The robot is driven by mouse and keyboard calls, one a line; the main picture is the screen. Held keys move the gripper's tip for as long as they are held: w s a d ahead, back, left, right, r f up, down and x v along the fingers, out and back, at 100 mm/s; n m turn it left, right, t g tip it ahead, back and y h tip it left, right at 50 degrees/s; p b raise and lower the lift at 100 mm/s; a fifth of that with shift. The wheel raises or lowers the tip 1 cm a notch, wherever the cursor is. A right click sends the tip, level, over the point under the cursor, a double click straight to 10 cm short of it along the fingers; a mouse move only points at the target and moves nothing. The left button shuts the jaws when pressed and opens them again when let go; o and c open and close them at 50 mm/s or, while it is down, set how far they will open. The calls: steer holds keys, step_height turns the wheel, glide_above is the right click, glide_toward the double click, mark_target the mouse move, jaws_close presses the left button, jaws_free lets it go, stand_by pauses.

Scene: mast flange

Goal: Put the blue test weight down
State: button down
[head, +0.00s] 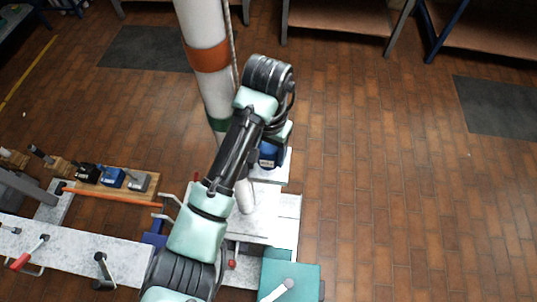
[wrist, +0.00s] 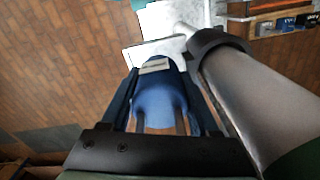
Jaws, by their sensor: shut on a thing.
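The blue test weight (wrist: 158,106) is between the two fingers of my gripper (wrist: 152,82) in the wrist view, with a pale label on its far side. My gripper is shut on it. In the head view the blue weight (head: 271,154) shows only partly beneath my wrist, which hides the rest. A pale grey plate (head: 272,171) lies just under or beyond it, beside the white mast (head: 204,30). The plate's edge also shows past the weight in the wrist view (wrist: 148,53). I cannot tell whether the weight touches the plate.
The mast rises close beside my gripper, with an orange band and a dark collar (wrist: 217,43). A wooden rack (head: 150,182) with a black, a blue and a grey block stands at left. A teal box (head: 300,278) is at the front.

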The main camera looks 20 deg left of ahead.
mark_target(268, 156)
steer(key=shift+w+a+r, duration=0.1)
steer(key=shift+w+a, duration=0.05)
steer(key=shift+w, duration=0.3)
steer(key=shift+w+f+p, duration=0.15)
steer(key=shift+f+p, duration=0.05)
steer(key=shift+p, duration=0.15)
steer(key=shift+f+p, duration=0.35)
steer(key=shift+f, duration=1.25)
steer(key=shift+f, duration=0.15)
steer(key=shift+c, duration=2.1)
jaws_free()
